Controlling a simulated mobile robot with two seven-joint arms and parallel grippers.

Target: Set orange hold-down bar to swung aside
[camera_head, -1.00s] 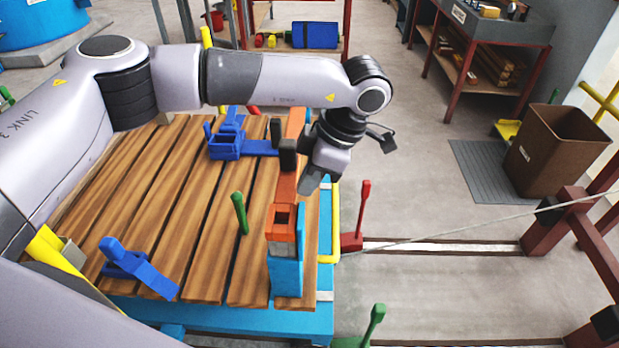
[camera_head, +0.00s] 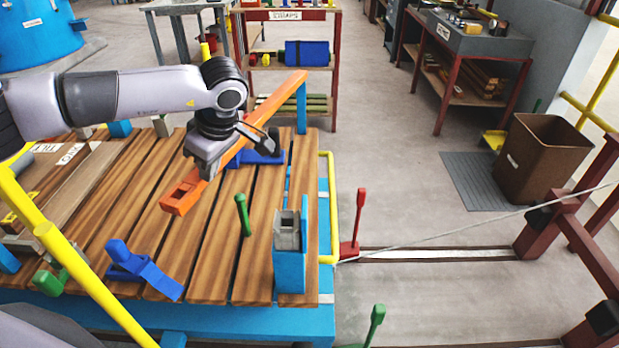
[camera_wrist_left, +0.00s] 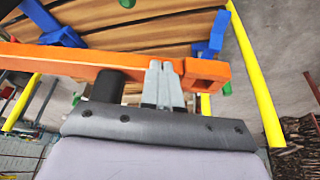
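The orange hold-down bar (camera_head: 238,148) lies diagonally over the slatted wooden table top. Its far end is at the blue post (camera_head: 301,105) at the back right; its free end with a square socket is at the left, away from the front blue post (camera_head: 289,255) with a grey block on top. My left gripper (camera_head: 206,170) is at the bar near this free end. In the left wrist view its two grey fingers (camera_wrist_left: 164,84) are close together, with their tips against the orange bar (camera_wrist_left: 60,58), not around it. A black knob (camera_wrist_left: 107,86) is beside them. My right gripper is not shown.
Blue clamps (camera_head: 140,268) and a green lever (camera_head: 242,215) stand on the table top. A yellow rail (camera_head: 332,205) edges its right side. A red lever (camera_head: 359,220) is beyond it. The floor to the right is mostly clear up to a brown bin (camera_head: 541,160).

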